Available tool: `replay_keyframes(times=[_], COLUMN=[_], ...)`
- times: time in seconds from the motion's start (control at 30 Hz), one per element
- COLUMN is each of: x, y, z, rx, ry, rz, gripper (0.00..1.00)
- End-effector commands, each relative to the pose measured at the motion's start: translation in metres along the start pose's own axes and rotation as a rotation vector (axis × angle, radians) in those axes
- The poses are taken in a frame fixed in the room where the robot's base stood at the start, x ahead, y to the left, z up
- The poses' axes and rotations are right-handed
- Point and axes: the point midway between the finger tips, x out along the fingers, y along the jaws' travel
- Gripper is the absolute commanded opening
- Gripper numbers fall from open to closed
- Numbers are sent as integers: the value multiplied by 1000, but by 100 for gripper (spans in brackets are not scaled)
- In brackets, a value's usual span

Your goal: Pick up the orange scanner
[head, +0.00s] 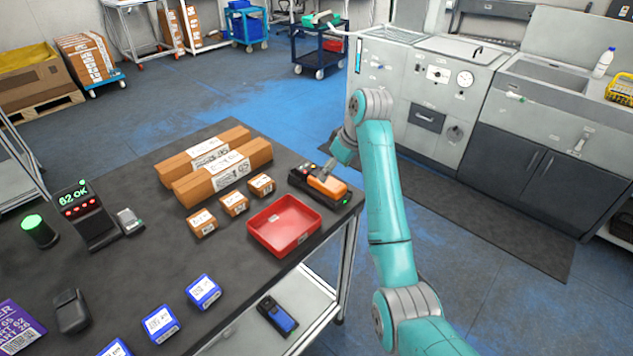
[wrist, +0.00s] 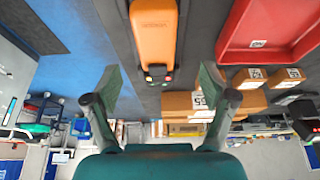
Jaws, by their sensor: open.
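The orange scanner (head: 326,184) lies in a black holder (head: 303,184) near the right corner of the dark table. In the wrist view the orange scanner (wrist: 155,32) is at top centre, with its dark end and small red lights pointing toward my gripper. My gripper (wrist: 162,84) is open and empty, its two fingers spread to either side of the scanner's line. In the head view my gripper (head: 330,165) is close above the scanner and partly overlaps it, so the exact gap cannot be told.
A red tray (head: 262,237) stands just left of the scanner. Small orange boxes (head: 234,204) and two long cartons (head: 224,172) are behind it. Blue boxes (head: 203,291) and a display stand (head: 85,215) are further left. Floor lies beyond the table's right edge.

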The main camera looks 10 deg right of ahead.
Motion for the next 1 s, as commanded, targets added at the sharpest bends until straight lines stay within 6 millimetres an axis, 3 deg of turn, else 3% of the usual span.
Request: replay_keyframes(times=[0.27, 0.6, 0.93, 1.0], x=[22, 64, 70, 70], y=[0, 4, 4, 4], z=[0, -1, -2, -2], rx=[-1, -1, -1, -1], ry=[-1, -1, 0, 1], rz=[0, 0, 1, 1], gripper=[83, 83, 83, 66])
